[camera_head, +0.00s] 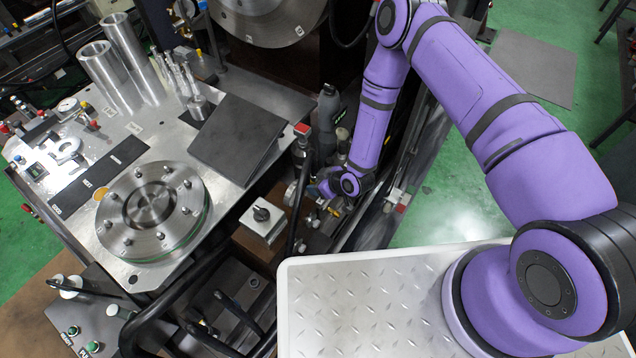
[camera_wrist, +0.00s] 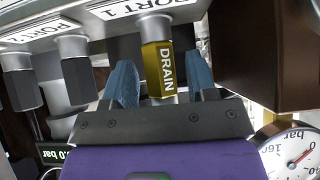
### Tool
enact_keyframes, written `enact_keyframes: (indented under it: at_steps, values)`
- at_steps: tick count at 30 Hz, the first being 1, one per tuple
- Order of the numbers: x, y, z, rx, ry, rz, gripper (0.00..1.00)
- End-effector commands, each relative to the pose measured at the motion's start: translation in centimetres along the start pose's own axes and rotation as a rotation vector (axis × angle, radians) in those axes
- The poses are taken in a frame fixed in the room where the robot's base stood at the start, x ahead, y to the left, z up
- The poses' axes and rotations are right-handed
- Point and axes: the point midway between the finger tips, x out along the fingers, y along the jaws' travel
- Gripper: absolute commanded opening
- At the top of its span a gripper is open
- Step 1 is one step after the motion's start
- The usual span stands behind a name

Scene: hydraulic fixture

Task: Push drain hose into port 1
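The drain hose's yellow-brown end fitting (camera_wrist: 159,68), marked DRAIN, stands upright in the middle of the wrist view. Its top meets a silver port stub (camera_wrist: 154,24) under a plate labelled PORT 1 (camera_wrist: 115,9); I cannot tell how far it is seated. My gripper (camera_wrist: 163,82) has its two blue fingers on either side of the fitting, with a visible gap on each side. The fingers look open around it, not pressed on it. The hose's lower part is hidden behind my gripper body. In the head view my gripper (camera_head: 332,184) is small and dark among the fixture parts.
Dark hex fittings (camera_wrist: 80,80) hang from neighbouring ports on the left. A pressure gauge (camera_wrist: 292,155) is at lower right, below a brown block (camera_wrist: 262,50). In the head view, a steel table with a round flange (camera_head: 150,205) stands left of my arm.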

Motion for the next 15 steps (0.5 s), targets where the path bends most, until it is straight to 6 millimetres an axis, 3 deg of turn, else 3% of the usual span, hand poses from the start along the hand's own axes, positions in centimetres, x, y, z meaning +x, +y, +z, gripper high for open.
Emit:
enact_keyframes:
  at_steps: [10,15]
  values:
    - [-0.2,0.0,0.0,0.0,-0.001,0.0,0.59]
    - [-2.0,0.1,0.0,0.001,-0.001,0.001,0.59]
